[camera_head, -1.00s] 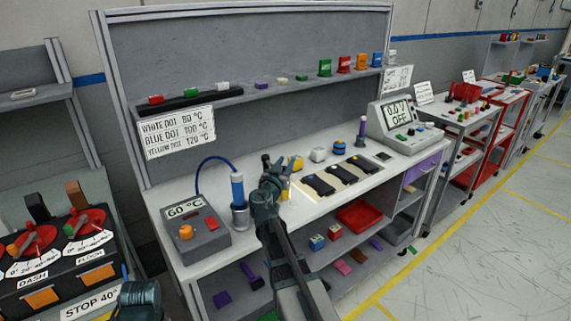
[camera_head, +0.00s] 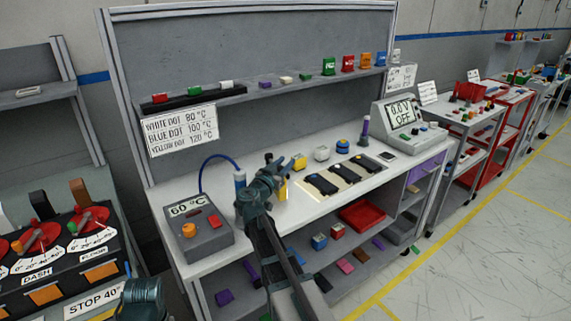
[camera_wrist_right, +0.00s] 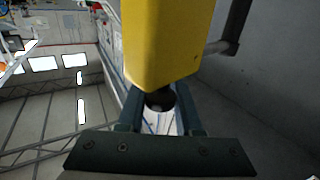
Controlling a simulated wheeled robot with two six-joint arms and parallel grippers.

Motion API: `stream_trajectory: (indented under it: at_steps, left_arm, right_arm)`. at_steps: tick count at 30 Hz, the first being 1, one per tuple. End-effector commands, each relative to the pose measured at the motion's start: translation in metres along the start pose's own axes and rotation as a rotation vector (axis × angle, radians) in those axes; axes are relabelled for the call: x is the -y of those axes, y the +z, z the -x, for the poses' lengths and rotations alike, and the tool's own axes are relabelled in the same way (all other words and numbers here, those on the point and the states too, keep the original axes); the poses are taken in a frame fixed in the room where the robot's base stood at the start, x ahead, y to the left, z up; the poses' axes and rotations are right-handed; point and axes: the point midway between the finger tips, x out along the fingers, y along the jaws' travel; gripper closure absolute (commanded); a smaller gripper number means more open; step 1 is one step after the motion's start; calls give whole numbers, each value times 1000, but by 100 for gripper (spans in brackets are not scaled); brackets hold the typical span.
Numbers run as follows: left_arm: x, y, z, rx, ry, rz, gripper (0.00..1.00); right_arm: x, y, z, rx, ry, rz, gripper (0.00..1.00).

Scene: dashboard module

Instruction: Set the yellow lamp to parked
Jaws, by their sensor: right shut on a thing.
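My right gripper (camera_head: 280,166) is over the bench, left of the row of black modules. It is shut on a yellow thing, which looks like the yellow lamp (camera_head: 283,188); my gripper and arm hide part of it. In the right wrist view the yellow lamp (camera_wrist_right: 168,45) fills the upper middle as a smooth block, in front of the fingers of the right gripper (camera_wrist_right: 160,100). A pale yellow glow lies on the bench near the modules (camera_head: 321,184).
Another yellow piece (camera_head: 300,161), a white one (camera_head: 321,153) and a blue one (camera_head: 342,146) stand behind the modules. A meter (camera_head: 405,118) stands at the right.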

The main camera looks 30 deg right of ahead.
Motion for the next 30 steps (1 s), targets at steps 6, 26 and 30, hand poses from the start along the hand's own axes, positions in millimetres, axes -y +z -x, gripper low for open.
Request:
stream_trajectory:
  at_steps: [6, 26, 30]
  left_arm:
    - [0, 0, 0, 0, 0, 0, 100]
    - [0, 0, 0, 0, 0, 0, 100]
    - [0, 0, 0, 0, 0, 0, 100]
  right_arm:
    - [0, 0, 0, 0, -1, 0, 36]
    - [-2, 0, 66, 0, -6, 0, 36]
    - [-1, 0, 96, 0, -5, 0, 36]
